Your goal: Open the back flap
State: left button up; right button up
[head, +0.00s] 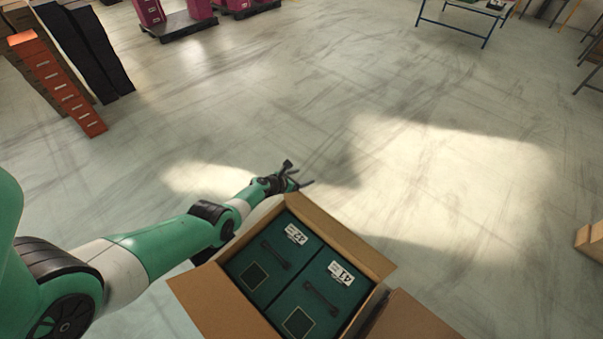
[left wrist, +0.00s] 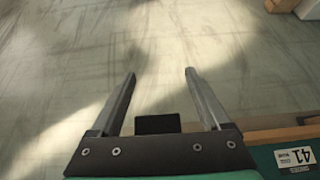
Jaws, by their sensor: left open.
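An open cardboard carton (head: 345,238) stands at the bottom centre of the head view. My left gripper (head: 299,174) is open and empty, just beyond the carton's far left corner. In the left wrist view its fingers (left wrist: 160,73) are apart over bare floor, with the carton edge (left wrist: 285,134) at lower right. My right gripper is out of view.
Two dark green shoe boxes fill the carton, labelled 42 (head: 270,258) and 41 (head: 318,292). An orange rack (head: 62,85) stands at upper left, magenta crates (head: 150,12) at the top and a blue-legged table (head: 455,32) at upper right. The floor beyond the carton is clear.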

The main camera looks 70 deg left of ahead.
pick_arm(q)
jog(key=p+v, duration=0.4)
jog(key=p, duration=0.1)
jog(key=r+p+v, duration=0.1)
jog(key=p+v, duration=0.2)
jog(key=shift+w+a+r, duration=0.1)
jog(key=shift+w+a, duration=0.15)
jog(key=shift+a, duration=0.05)
jog(key=shift+p+v, duration=0.6)
jog(key=shift+v, duration=0.25)
jog(key=shift+s+d+r+b, duration=0.15)
jog(key=shift+s+d+b, duration=0.2)
jog(key=shift+s, duration=0.3)
jog(key=shift+s+d+r+b, duration=0.15)
jog(key=shift+s+d+b, duration=0.2)
jog(key=shift+s, duration=0.35)
